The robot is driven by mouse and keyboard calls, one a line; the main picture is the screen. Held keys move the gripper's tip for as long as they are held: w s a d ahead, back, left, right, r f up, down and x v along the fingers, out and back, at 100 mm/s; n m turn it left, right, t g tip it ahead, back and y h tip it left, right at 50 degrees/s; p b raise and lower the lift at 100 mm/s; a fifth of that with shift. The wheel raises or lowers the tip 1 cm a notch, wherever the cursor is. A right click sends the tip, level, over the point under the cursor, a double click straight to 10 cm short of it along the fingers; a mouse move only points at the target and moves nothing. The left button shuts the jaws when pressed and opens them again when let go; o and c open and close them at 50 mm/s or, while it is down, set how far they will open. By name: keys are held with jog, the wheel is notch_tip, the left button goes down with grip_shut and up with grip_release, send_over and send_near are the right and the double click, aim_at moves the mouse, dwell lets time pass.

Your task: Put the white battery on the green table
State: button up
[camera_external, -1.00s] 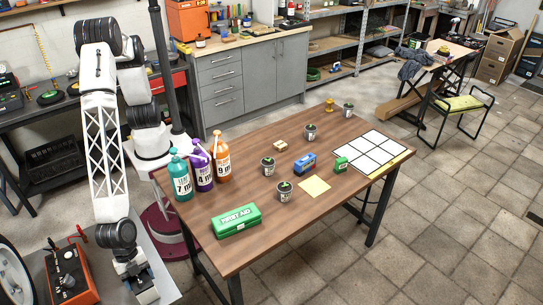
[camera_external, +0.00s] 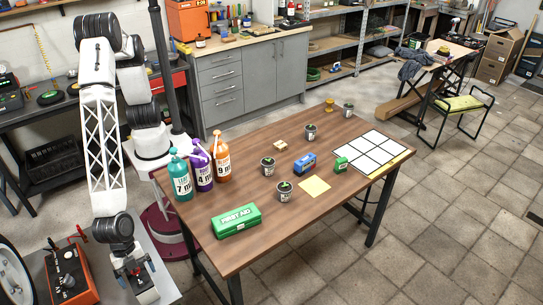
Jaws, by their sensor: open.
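My gripper (camera_external: 135,276) is at the lower left, low over the grey surface (camera_external: 165,270) beside a red-orange device. Its jaws are open, but the fingertips are small and hard to make out. I cannot pick out a white battery for certain; pale shapes by the gripper blend with my arm. I see no table with a green top. The large table in the middle has a brown wooden top (camera_external: 240,185).
The red-orange device (camera_external: 68,278) stands left of my gripper. On the brown table are spray bottles (camera_external: 202,170), a green first aid box (camera_external: 236,220), small pots (camera_external: 285,191), a blue item (camera_external: 304,163) and a white grid (camera_external: 375,148). The table's front middle is clear.

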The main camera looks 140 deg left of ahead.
jog(key=v, duration=0.9)
jog(key=shift+r, duration=0.1)
jog(key=shift+s+r, duration=0.2)
jog(key=shift+r, duration=0.2)
jog(key=s+a+r, duration=1.6)
jog(key=a+r, duration=0.2)
jog(key=a, duration=0.2)
jog(key=s+a+r, duration=0.1)
jog(key=s+a, duration=0.3)
jog(key=s, duration=0.5)
jog(key=s+a+r+g, duration=0.1)
jog(key=s+a, duration=0.3)
jog(key=s, duration=0.6)
jog(key=s+a+r, duration=0.2)
jog(key=s+a, duration=0.2)
jog(key=s, duration=0.6)
jog(key=shift+r+g, duration=0.3)
jog(key=shift+g, duration=0.1)
